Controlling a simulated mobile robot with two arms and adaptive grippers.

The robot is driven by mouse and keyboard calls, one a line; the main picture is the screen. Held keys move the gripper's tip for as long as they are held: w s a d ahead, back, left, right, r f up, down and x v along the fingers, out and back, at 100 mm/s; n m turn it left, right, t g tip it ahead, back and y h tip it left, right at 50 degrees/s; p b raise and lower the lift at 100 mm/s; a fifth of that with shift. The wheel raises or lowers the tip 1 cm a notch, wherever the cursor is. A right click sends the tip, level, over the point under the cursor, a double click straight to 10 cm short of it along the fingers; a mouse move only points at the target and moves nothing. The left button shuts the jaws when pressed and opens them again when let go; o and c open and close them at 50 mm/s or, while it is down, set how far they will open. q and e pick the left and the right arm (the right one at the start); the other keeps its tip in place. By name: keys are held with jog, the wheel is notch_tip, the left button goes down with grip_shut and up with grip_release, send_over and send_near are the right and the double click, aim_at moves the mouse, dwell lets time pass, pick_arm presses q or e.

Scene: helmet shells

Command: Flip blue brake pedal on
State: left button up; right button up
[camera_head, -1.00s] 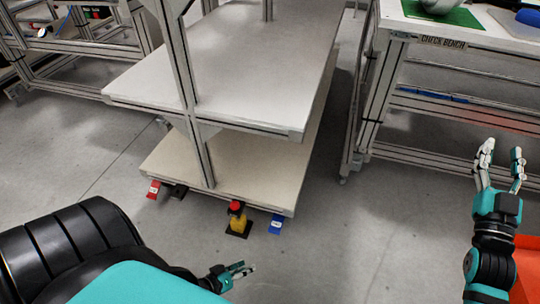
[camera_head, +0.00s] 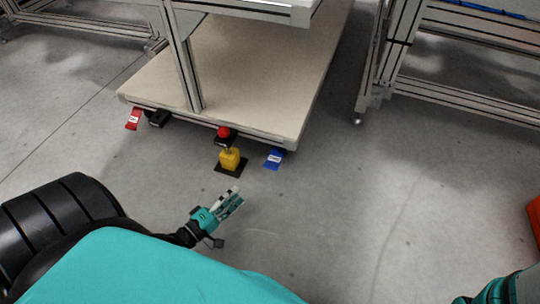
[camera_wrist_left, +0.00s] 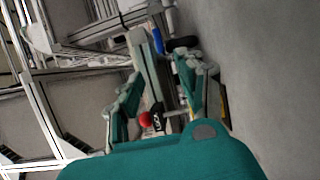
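The blue brake pedal (camera_head: 274,158) sticks out low under the front right corner of the cart's bottom shelf (camera_head: 250,80). It also shows in the left wrist view (camera_wrist_left: 158,41), beyond the fingers. I cannot tell whether it is up or down. My left gripper (camera_head: 239,197) is low above the floor, in front of and left of the blue pedal, apart from it. Its two fingers are spread and empty in the left wrist view (camera_wrist_left: 158,68). My right gripper is out of view; only a teal arm part shows at the bottom right.
A red pedal (camera_head: 133,119) is at the cart's left corner. A bench frame (camera_head: 372,70) stands right.

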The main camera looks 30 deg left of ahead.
aim_at(271, 163)
pick_arm(q)
jog(key=w+b, duration=0.2)
jog(key=w, duration=0.3)
jog(key=w+d+b, duration=0.1)
jog(key=w+b, duration=0.2)
jog(key=w, duration=0.2)
jog(key=w+d+b, duration=0.1)
jog(key=w+b, duration=0.1)
jog(key=w, duration=0.3)
jog(key=shift+d+f, duration=0.1)
jog(key=shift+d, duration=0.05)
jog(key=shift+w+d+b, duration=0.15)
jog(key=shift+w+b, duration=0.25)
jog(key=shift+w, duration=0.35)
jog(key=shift+r, duration=0.2)
grip_shut()
